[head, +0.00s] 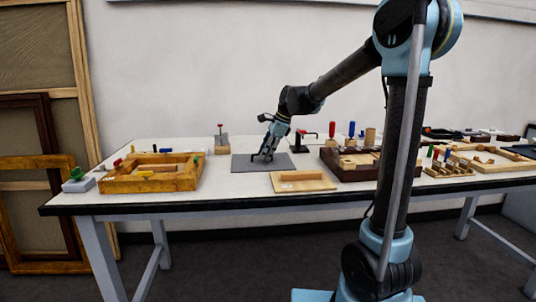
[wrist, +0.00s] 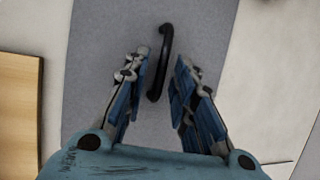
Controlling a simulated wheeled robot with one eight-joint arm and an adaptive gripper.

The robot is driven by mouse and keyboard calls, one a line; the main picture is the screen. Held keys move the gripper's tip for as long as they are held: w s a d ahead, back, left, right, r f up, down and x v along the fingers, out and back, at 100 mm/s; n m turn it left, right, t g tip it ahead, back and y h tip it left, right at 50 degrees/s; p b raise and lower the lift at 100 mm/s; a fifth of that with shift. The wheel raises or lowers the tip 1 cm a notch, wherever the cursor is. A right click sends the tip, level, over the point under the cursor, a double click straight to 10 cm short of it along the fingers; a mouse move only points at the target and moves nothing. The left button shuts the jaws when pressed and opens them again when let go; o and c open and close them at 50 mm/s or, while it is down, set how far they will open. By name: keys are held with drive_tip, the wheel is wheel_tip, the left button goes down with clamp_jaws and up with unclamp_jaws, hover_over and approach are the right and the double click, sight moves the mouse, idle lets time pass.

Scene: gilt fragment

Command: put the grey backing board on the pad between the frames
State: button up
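The grey backing board (head: 243,164) lies flat on the white table between the two frames. It also fills the middle of the wrist view (wrist: 220,22), with a black bar handle (wrist: 165,40) on it. My gripper (head: 264,157) is low over this board, pointing down. In the wrist view my gripper (wrist: 163,60) is open, with one finger on each side of the handle and not visibly closed on it. The gold frame (head: 150,184) lies to the left and the dark brown frame (head: 350,172) to the right. I cannot make out a separate pad beneath the board.
A light wooden panel (head: 288,187) with a wooden bar lies at the table's front edge; its edge shows in the wrist view (wrist: 18,115). Clamps (head: 221,140) stand behind. Tools and parts crowd the right. Bare white table (head: 225,190) shows in front of the board.

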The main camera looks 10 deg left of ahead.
drive_tip(key=shift+r, duration=0.1)
drive_tip(key=v, duration=1.2)
